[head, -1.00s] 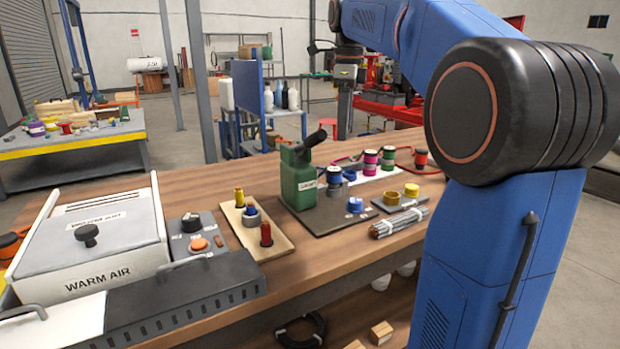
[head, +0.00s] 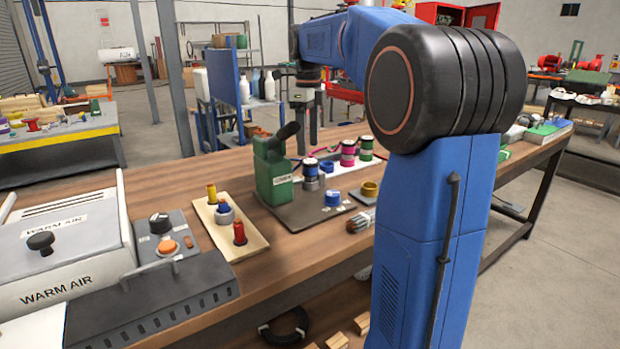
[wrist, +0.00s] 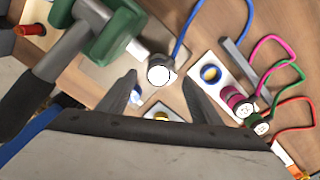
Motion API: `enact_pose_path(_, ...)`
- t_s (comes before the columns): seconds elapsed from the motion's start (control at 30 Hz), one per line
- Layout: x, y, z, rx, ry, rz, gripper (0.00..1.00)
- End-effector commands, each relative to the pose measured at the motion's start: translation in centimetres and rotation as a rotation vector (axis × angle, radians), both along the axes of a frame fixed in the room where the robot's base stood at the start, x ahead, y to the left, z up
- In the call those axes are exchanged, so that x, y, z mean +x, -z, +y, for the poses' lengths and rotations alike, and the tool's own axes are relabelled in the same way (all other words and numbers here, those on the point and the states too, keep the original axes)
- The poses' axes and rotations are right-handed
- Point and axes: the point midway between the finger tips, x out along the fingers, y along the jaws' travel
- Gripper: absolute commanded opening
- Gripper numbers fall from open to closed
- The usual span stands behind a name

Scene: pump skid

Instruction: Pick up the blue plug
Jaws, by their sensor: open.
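My gripper (head: 309,143) is above the plug, pointing down, open and empty. In the wrist view the fingertips (wrist: 159,77) lie either side of the plug's end. Whether they have reached its height cannot be told.
A blue cap (head: 332,198) and yellow ring (head: 369,188) lie nearer the front. Behind are an empty blue socket (head: 326,167), a pink plug (head: 348,152) and a green plug (head: 366,148). A tan tray (head: 252,240) is further left.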

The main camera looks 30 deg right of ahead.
Motion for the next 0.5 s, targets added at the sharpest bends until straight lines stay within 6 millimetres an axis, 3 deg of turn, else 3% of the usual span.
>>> enact_pose_path(0.33,-0.3,2.5,-0.1,0.0,0.0,0.001,0.59)
enact_pose_path(0.5,-0.8,4.8,-0.3,0.0,-0.001,0.001,0.59)
